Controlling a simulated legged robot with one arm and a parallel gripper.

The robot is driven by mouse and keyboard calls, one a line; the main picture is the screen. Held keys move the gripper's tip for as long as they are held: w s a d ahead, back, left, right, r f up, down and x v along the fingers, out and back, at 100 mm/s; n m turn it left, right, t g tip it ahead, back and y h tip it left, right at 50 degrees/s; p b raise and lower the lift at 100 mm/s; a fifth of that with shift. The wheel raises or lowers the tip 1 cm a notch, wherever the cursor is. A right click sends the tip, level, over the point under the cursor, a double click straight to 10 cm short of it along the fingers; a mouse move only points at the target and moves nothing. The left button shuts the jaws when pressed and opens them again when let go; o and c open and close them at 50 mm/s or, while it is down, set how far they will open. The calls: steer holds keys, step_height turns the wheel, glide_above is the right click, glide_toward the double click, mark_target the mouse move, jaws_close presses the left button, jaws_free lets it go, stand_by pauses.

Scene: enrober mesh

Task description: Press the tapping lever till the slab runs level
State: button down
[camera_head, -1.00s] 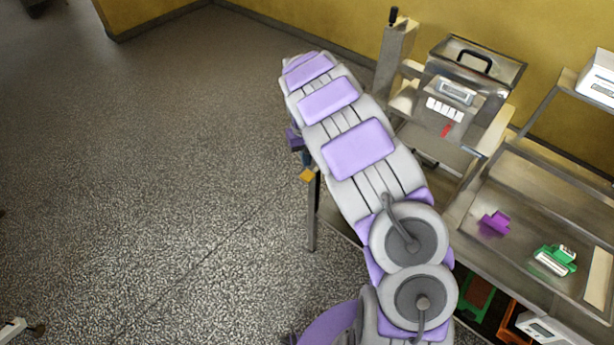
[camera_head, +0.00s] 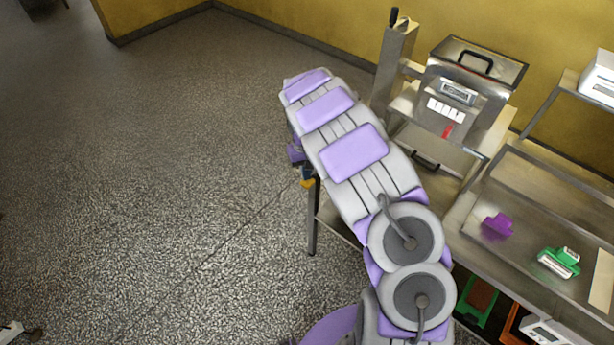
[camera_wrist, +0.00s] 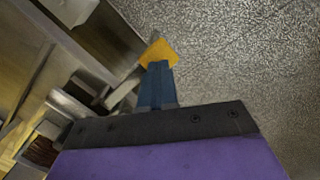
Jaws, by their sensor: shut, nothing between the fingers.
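The steel enrober (camera_head: 462,90) stands on the bench at the upper right, with a small display, a row of white keys and a red tab (camera_head: 448,131) on its front. A black-knobbed handle (camera_head: 394,17) tops the post at its left. I cannot tell which part is the tapping lever, and no slab can be made out. My gripper (camera_head: 308,183) is mostly hidden behind my arm, left of the bench edge. In the wrist view, its blue fingers with an orange tip (camera_wrist: 158,54) are shut and empty, over the floor and beside blurred metal bars (camera_wrist: 122,90).
The bench (camera_head: 465,215) runs along the right. A purple clip (camera_head: 498,226) and a green clip (camera_head: 559,262) lie on its tray. A green bin (camera_head: 478,302) and a scale (camera_head: 545,331) sit lower down. Floor (camera_head: 150,190) on the left is open.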

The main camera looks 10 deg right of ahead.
steer(key=shift+w+r, duration=0.1)
steer(key=shift+w, duration=0.25)
steer(key=shift+w+a+r+p, duration=0.1)
steer(key=shift+w+r+p, duration=0.1)
steer(key=shift+w, duration=0.4)
steer(key=shift+w+a+r+p, duration=0.1)
steer(key=shift+w+p, duration=0.1)
steer(key=shift+w, duration=0.35)
steer(key=shift+r, duration=0.1)
step_height(320, 180, up, 17)
steer(key=w+p, duration=0.2)
steer(key=shift+p, duration=0.3)
steer(key=shift+s+a, duration=0.1)
steer(key=s+f+b, duration=0.2)
steer(key=s+f, duration=0.2)
steer(key=f, duration=0.5)
steer(key=shift+d+b, duration=0.25)
steer(key=shift+b, duration=0.15)
